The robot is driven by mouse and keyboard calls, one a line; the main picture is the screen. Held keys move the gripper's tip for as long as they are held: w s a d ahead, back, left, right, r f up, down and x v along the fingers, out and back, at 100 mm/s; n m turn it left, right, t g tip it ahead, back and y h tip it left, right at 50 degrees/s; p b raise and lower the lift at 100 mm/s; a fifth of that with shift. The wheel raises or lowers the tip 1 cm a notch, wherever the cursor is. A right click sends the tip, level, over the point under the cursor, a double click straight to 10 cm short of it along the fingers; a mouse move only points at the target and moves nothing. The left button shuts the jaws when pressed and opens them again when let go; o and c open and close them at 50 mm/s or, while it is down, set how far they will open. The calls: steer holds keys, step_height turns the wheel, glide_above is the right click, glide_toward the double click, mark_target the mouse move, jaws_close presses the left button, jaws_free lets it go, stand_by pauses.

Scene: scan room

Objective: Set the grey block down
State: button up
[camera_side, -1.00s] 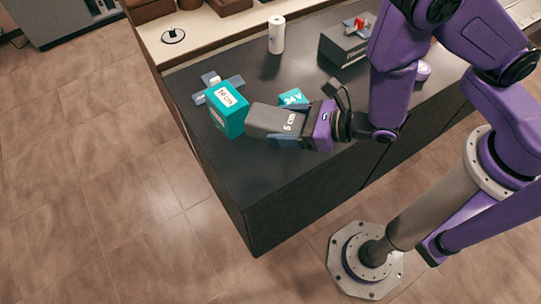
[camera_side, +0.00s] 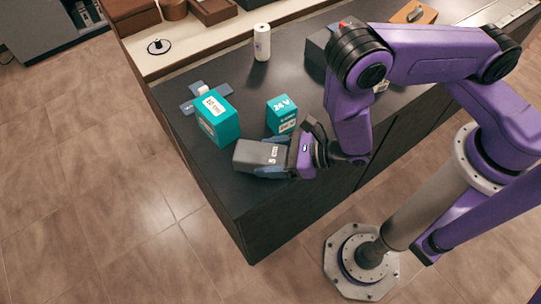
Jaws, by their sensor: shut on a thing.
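The grey block (camera_side: 252,154), marked "5 cm", lies lengthwise in my gripper (camera_side: 272,163) near the counter's front left edge. My gripper is shut on its right end, with blue-grey fingers along its sides. The block is roughly level, low over the dark counter top (camera_side: 235,195). I cannot tell whether its underside touches the counter. A teal block (camera_side: 219,119) marked "10 cm" stands upright just behind and left of the grey block.
A teal box (camera_side: 281,113) marked "24 V" stands close behind my gripper. A blue-grey cross-shaped piece (camera_side: 222,90) lies behind the "10 cm" block. A white roll (camera_side: 262,42) stands farther back. Bare counter lies in front of the grey block.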

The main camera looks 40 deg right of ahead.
steer(key=shift+f, duration=0.25)
steer(key=o, duration=1.1)
steer(key=shift+f, duration=0.15)
steer(key=shift+c, duration=0.2)
steer(key=shift+s+d+r, duration=0.15)
steer(key=shift+r, duration=0.1)
steer(key=v, duration=1.1)
steer(key=shift+d, duration=0.2)
